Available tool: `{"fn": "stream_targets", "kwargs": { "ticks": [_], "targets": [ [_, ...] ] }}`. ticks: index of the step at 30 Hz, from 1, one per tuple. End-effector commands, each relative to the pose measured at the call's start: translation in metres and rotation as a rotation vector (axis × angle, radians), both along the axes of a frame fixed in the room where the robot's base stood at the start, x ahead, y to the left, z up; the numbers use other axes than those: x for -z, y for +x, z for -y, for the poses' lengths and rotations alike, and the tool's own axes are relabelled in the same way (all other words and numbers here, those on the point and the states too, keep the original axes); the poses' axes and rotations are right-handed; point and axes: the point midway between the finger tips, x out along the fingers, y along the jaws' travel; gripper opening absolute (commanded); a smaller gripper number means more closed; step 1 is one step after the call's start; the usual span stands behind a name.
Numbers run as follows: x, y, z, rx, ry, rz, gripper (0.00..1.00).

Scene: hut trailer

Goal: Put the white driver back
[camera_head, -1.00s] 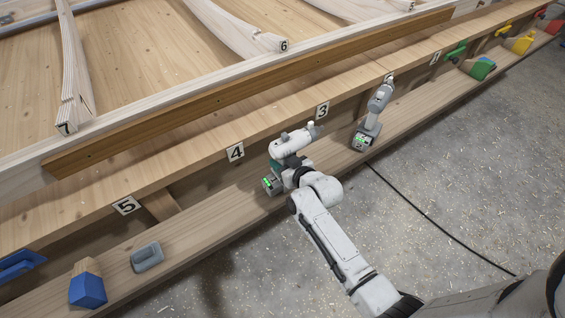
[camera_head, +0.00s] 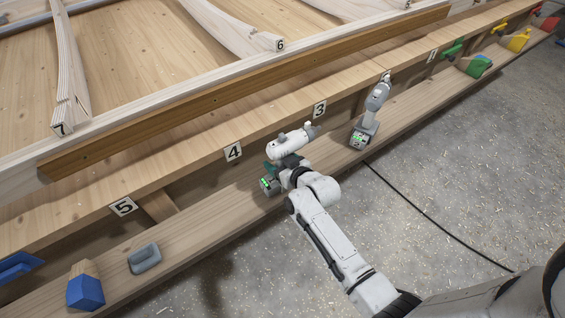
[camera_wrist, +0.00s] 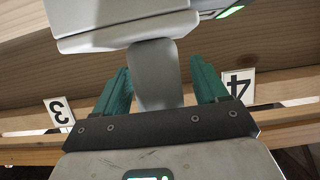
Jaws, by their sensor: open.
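The white driver (camera_head: 290,142) stands upright at the lower wooden ledge, between labels 4 and 3 in the head view. Its battery base with a green light (camera_head: 269,184) is at the bottom. My gripper (camera_head: 274,167) is at its handle, and my wrist hides part of the handle. In the wrist view my gripper (camera_wrist: 162,88) has its teal fingers open on both sides of the grey handle (camera_wrist: 156,75). Gaps show between the handle and the fingers. The pale battery base (camera_wrist: 120,22) fills the top of that view.
A grey driver (camera_head: 370,110) stands to the right on the same ledge (camera_head: 215,205). Label 4 (camera_head: 233,151), label 3 (camera_head: 319,110) and label 5 (camera_head: 123,207) mark the upper rail. A grey float-like block (camera_head: 145,258) and a blue-ended block (camera_head: 86,289) lie at left.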

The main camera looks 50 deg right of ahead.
Motion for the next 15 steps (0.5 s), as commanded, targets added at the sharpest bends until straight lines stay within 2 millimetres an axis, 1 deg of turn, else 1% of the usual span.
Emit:
{"fn": "stream_targets", "kwargs": {
  "ticks": [2,5,8,15],
  "targets": [
    [-0.004,0.0,0.0,0.0,0.0,0.0,0.73],
    [-0.007,-0.01,-0.003,0.0,0.0,-0.001,0.73],
    [-0.014,-0.026,-0.008,0.0,0.0,0.0,0.73],
    [-0.034,-0.07,-0.02,-0.001,-0.002,0.0,0.73]
  ]
}}
